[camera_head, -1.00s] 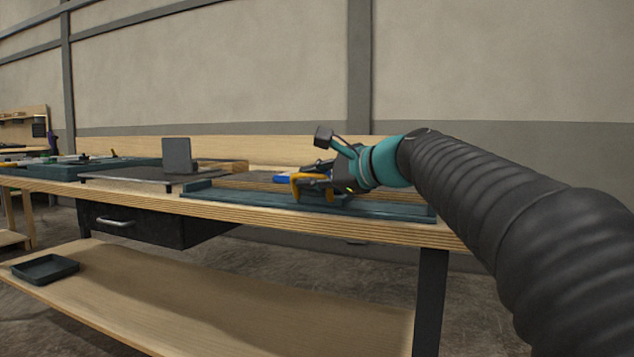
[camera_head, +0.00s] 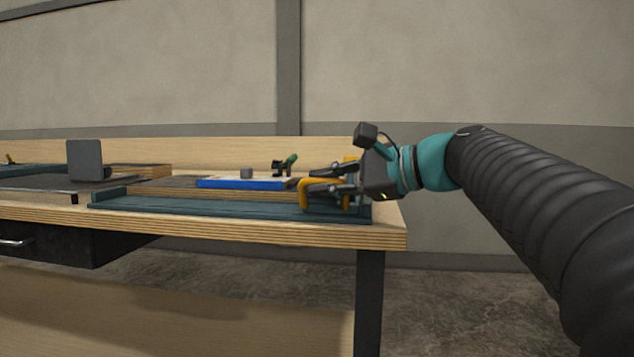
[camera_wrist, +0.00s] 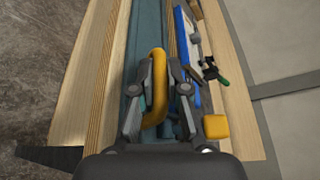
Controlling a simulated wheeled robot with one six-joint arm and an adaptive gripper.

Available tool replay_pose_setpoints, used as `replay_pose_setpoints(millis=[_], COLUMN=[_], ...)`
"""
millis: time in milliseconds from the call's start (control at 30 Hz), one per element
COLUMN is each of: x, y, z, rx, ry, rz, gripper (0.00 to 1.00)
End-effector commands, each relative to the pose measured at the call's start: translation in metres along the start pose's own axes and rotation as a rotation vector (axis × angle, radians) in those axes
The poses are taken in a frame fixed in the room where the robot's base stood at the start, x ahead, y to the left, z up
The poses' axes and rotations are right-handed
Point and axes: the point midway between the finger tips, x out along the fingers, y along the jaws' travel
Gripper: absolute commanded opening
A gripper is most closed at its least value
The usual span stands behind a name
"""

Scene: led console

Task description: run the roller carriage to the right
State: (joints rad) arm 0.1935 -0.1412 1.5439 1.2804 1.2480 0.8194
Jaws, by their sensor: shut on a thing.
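The roller carriage shows mainly by its yellow looped handle (camera_head: 308,186); its body is largely hidden behind my fingers. The carriage sits near the right end of the long teal rail (camera_head: 200,206) along the bench's front edge. My gripper (camera_head: 332,190) is shut on the yellow handle. In the wrist view the handle (camera_wrist: 158,80) stands between the two dark fingers of my gripper (camera_wrist: 158,82), with the teal rail (camera_wrist: 148,35) running beneath.
A blue-edged board (camera_head: 240,183) lies behind the rail, with a green-handled clamp (camera_head: 287,163) near it. A grey upright plate (camera_head: 85,160) stands at left. The wooden bench (camera_head: 385,232) ends just right of the rail. A yellow block (camera_wrist: 216,127) shows right of the handle in the wrist view.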

Motion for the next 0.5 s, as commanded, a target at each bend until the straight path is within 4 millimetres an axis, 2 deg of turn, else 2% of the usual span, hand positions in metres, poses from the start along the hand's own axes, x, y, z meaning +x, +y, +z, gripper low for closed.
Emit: replay_pose_setpoints(millis=[233,267,333,367,500], x=[-0.0023,-0.0024,-0.0022,-0.0018,-0.0002], y=[-0.0008,-0.0008,-0.0006,-0.0005,0.0002], z=[-0.0046,-0.0048,-0.0043,-0.0039,-0.0015], rx=[0.003,0.003,0.003,0.003,0.001], ry=[0.01,0.011,0.009,0.008,0.003], rz=[-0.004,-0.004,-0.004,-0.003,0.0], gripper=[0.0,0.19,0.36,0.39,0.39])
